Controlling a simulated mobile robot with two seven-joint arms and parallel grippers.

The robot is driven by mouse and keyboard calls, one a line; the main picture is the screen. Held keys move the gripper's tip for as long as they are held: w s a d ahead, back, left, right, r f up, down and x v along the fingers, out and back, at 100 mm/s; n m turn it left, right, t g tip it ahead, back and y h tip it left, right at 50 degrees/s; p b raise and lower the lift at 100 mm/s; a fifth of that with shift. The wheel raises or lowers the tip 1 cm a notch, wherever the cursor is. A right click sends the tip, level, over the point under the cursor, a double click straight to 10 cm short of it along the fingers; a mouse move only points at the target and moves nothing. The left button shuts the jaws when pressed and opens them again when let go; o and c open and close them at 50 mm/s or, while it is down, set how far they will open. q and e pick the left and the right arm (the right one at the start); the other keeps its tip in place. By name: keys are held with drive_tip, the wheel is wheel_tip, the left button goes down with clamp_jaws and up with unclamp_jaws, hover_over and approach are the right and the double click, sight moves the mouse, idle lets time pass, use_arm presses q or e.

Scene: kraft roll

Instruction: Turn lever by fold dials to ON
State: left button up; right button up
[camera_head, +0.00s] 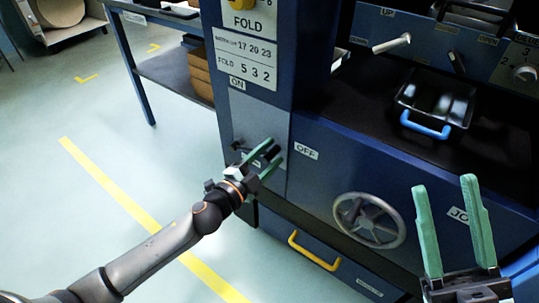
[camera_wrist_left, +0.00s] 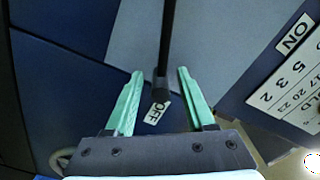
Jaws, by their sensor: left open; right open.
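The lever (camera_wrist_left: 166,50) is a dark rod with a thicker black end in the left wrist view. It stands between the two green fingers of my left gripper (camera_wrist_left: 155,80), with gaps on both sides, and its end appears close to the OFF label (camera_wrist_left: 155,112). The ON label (camera_wrist_left: 293,33) is off to the right there. In the head view my left gripper (camera_head: 271,158) is at the grey panel (camera_head: 245,118), left of the OFF label (camera_head: 307,152) and below the ON label (camera_head: 237,84); it largely hides the lever. My right gripper (camera_head: 444,185) is open and empty.
The FOLD plate with a yellow dial (camera_head: 240,4) and a number card (camera_head: 246,58) are above the panel. A handwheel (camera_head: 369,220), a yellow drawer handle (camera_head: 314,252) and a blue-handled tray (camera_head: 425,125) are to the right.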

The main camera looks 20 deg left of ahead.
use_arm(q)
clamp_jaws()
idle(1.3)
